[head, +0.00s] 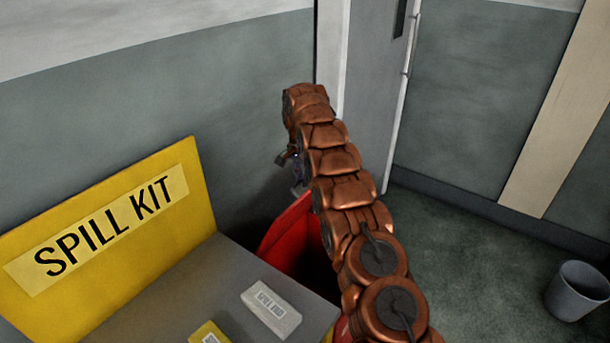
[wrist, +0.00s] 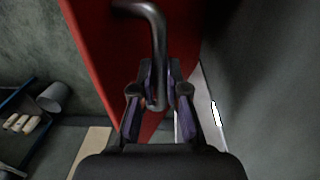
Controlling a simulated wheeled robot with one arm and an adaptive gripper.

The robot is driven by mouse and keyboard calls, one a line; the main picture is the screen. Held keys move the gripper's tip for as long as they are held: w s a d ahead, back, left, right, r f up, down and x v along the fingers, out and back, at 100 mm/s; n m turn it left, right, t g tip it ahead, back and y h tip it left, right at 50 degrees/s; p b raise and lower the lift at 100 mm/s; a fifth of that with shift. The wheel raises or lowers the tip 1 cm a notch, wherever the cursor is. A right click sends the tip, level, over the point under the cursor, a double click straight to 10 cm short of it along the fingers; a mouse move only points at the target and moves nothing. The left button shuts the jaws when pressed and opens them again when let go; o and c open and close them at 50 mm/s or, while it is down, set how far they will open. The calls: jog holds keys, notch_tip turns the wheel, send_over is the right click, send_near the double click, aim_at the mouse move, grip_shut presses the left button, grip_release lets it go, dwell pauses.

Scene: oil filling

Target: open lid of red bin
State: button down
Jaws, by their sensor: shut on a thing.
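The red bin (head: 294,240) stands behind the right end of the grey spill kit top in the head view, partly covered by my arm. Its dark inside shows beside the arm, and a red panel stands raised there. In the wrist view the red lid (wrist: 100,50) fills the middle, with a bent metal handle (wrist: 158,40) on it. My gripper (wrist: 160,100) is shut on the lower end of this handle. In the head view my gripper (head: 297,172) is small and mostly hidden behind my arm.
The yellow spill kit sign (head: 110,235) rises at the left. A white pack (head: 271,309) lies on the grey top (head: 235,270). A grey waste bin (head: 578,290) stands on the floor at the right. A door (head: 372,90) and wall are behind my arm.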

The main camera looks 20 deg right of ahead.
jog(key=shift+w+a+r+p, duration=0.1)
jog(key=shift+w+a+p, duration=0.85)
jog(key=shift+p, duration=1.15)
jog(key=c, duration=1.4)
grip_release()
jog(key=shift+w, duration=0.1)
jog(key=shift+c, duration=0.2)
jog(key=shift+o, duration=1.3)
jog(key=shift+d, duration=0.15)
jog(key=shift+r, duration=0.1)
jog(key=shift+r, duration=0.1)
